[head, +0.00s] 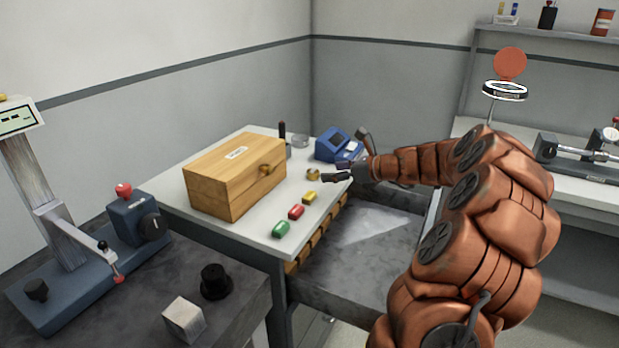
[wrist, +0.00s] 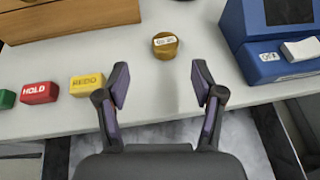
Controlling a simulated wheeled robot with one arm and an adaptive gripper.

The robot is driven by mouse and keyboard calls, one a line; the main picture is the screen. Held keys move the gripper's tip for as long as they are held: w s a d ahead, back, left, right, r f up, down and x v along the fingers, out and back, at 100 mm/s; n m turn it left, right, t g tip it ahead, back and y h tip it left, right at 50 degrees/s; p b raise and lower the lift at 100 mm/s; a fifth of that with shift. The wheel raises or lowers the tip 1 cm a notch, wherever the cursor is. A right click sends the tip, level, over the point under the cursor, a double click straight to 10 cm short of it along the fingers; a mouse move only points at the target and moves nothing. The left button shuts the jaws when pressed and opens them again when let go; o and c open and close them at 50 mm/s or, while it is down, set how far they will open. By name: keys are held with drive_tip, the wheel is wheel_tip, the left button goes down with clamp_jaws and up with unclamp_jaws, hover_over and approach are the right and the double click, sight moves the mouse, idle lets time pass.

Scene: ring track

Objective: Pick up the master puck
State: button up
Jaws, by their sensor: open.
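The master puck appears to be the small brass disc with a white label (wrist: 165,45) on the white table, seen in the wrist view. In the head view it is the small brass piece (head: 313,175) near the table's right edge. My gripper (wrist: 160,80) is open and empty, with the puck beyond its fingertips and roughly between their lines, not touched. In the head view my gripper (head: 337,177) is at the table's right edge, close to the puck.
A wooden box (head: 235,175) stands left on the white table. Yellow REDO (wrist: 89,84), red HOLD (wrist: 39,92) and green (head: 281,229) blocks line the front edge. A blue device (wrist: 275,40) stands right of the puck. The table between puck and gripper is clear.

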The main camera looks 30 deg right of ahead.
sight(315, 171)
drive_tip(key=shift+w+d+f, duration=0.15)
drive_tip(key=shift+w+d, duration=0.05)
drive_tip(key=shift+d, duration=0.15)
drive_tip(key=shift+w+a+f, duration=0.1)
drive_tip(key=shift+w, duration=0.2)
drive_tip(key=shift+x, duration=3.25)
drive_tip(key=shift+c, duration=0.5)
clamp_jaws()
drive_tip(key=shift+r, duration=0.2)
